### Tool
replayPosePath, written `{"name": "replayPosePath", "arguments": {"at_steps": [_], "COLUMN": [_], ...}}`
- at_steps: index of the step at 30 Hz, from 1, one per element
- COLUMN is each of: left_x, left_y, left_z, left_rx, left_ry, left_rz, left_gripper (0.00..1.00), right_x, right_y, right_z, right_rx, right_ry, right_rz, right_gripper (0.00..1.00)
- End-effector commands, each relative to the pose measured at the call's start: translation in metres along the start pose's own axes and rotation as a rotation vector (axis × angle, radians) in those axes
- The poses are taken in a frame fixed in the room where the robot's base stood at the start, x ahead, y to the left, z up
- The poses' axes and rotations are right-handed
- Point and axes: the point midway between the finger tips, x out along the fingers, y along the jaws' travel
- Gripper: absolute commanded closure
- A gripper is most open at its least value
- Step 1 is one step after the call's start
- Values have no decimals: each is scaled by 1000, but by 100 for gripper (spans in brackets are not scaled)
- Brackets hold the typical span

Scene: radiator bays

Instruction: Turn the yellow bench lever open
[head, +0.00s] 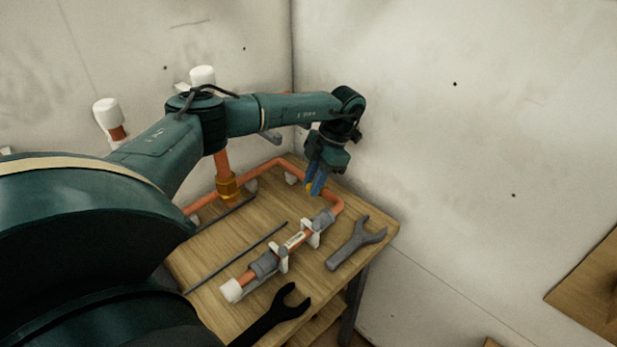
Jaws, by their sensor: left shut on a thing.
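My left gripper (315,187) reaches down from above at the back right of the wooden bench, over the copper pipe. Its blue fingers are shut on the yellow bench lever (309,187), of which only a small yellow piece shows at the fingertips. The rest of the lever and its valve are hidden by the fingers, so I cannot tell the lever's angle. My right gripper is not in view.
The bench (222,247) carries a copper pipe run (270,164), a clamped pipe piece (300,238) with a white end cap, a thin dark rod (240,256), a grey wrench (356,243) and a black wrench (274,316). Pale walls meet close behind the bench.

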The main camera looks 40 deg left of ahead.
Motion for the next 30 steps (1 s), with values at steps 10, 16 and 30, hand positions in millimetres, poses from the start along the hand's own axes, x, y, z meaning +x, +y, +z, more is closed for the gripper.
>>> {"name": "replayPosePath", "arguments": {"at_steps": [10,16,30], "left_x": [-7,-10,-19], "left_y": [-8,-11,-9], "left_z": [14,23,40], "left_rx": [-308,-483,-851], "left_ry": [-3,-4,-4], "left_rz": [-129,-202,-355], "left_gripper": [100,100,100], "right_x": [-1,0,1], "right_y": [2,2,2], "right_z": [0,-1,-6], "right_rx": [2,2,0], "right_ry": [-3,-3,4], "right_rz": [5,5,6], "right_gripper": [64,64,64]}}
